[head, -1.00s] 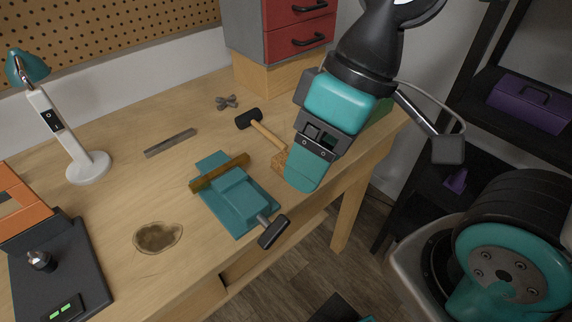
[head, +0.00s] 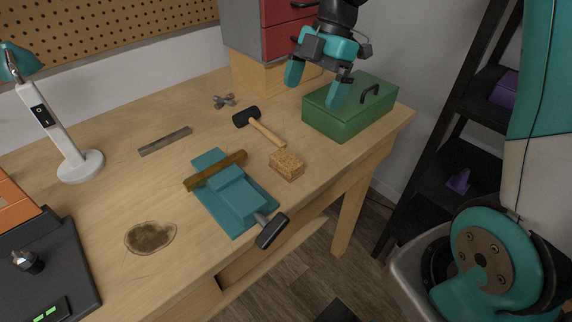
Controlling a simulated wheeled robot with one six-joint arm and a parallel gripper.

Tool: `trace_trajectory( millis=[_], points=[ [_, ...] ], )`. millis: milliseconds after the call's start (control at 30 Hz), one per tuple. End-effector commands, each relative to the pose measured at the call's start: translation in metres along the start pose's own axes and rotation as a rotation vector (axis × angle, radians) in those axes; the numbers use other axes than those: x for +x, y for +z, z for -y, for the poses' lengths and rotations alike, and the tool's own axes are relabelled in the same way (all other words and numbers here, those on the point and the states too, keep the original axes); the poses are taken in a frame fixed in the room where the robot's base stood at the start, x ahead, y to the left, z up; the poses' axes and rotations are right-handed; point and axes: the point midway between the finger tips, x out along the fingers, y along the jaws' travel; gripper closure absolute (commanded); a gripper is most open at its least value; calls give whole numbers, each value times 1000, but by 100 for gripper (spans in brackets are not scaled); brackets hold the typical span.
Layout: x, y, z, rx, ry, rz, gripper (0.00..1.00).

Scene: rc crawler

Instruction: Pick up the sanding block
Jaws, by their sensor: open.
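The sanding block is most likely the small brown, speckled block (head: 287,165) on the workbench, between the teal vise and the green box. It lies flat and fully in view near the bench's front edge. My gripper (head: 316,92) is open and empty. It hangs above the back right of the bench, up and to the right of the block, in front of the green box's left end. Its two teal fingers point down, well apart from the block.
A teal vise (head: 236,197) with a wooden bar stands left of the block. A hammer (head: 262,127) lies just behind it. A green toolbox (head: 345,122) stands to the right. A metal bar (head: 165,141), a wing nut (head: 223,101) and a lamp (head: 82,166) are farther left.

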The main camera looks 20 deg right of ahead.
Motion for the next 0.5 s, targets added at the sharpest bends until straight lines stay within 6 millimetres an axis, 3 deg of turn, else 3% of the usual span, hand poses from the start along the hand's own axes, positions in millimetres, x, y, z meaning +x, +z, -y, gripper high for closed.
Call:
trace_trajectory(
  millis=[300, 500],
  points=[
    [72, -2, 1, 1, -7, -1, 0],
    [104, -2, 1, 1, -5, 0, 0]
  ],
)
